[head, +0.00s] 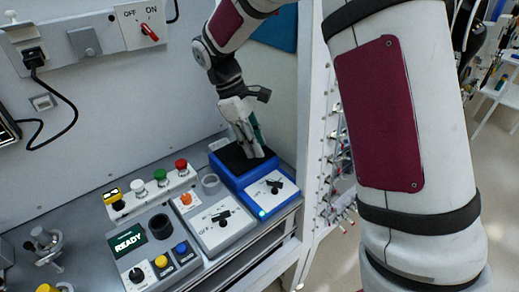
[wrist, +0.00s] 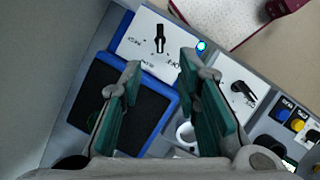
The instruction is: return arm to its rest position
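My gripper (head: 253,145) points down over the blue-framed box with a black top (head: 224,168) at the right end of the bench in the head view. In the wrist view my gripper (wrist: 161,70) has its two green-padded fingers spread apart, with nothing between them. The blue box (wrist: 183,78) lies below and partly behind the fingers there. Whether the fingertips touch the black top cannot be told. My arm reaches down to it from above, and its large white link with a dark red panel fills the right of the head view.
A white knob panel (head: 268,190) with a lit light fronts the blue box. Left of it are another knob unit (head: 215,228), a console with a READY display (head: 127,239) and a row of coloured buttons (head: 160,180). A white post with fittings (head: 309,130) stands close right. Open floor lies beyond.

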